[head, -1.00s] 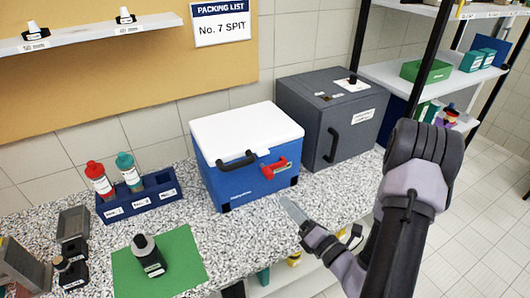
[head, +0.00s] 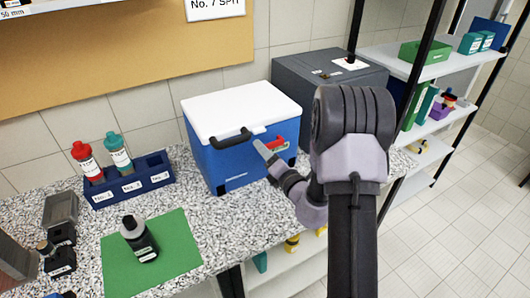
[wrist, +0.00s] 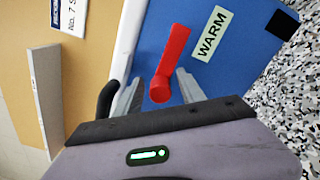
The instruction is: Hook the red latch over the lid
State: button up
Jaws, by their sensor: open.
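The blue cool box (head: 235,160) with a white lid (head: 240,105) stands on the counter, its lid down. The red latch (head: 277,143) is on the box's front, partly hidden by my gripper in the head view. In the wrist view the latch (wrist: 175,48) lies across the blue front, roughly along the white lid edge (wrist: 128,40) and apart from it, with its rounded end towards me. My gripper (head: 264,150) is open at the box front. In the wrist view its two fingers (wrist: 158,88) stand either side of the latch's rounded end; contact cannot be told.
A black handle (head: 232,139) sits on the box front left of the latch. A grey box (head: 305,80) stands behind to the right. A blue bottle rack (head: 130,186) and a green mat (head: 178,257) with a dark bottle are to the left.

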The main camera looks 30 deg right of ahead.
jog(key=shift+w, duration=0.1)
grip_shut()
dwell(1.4)
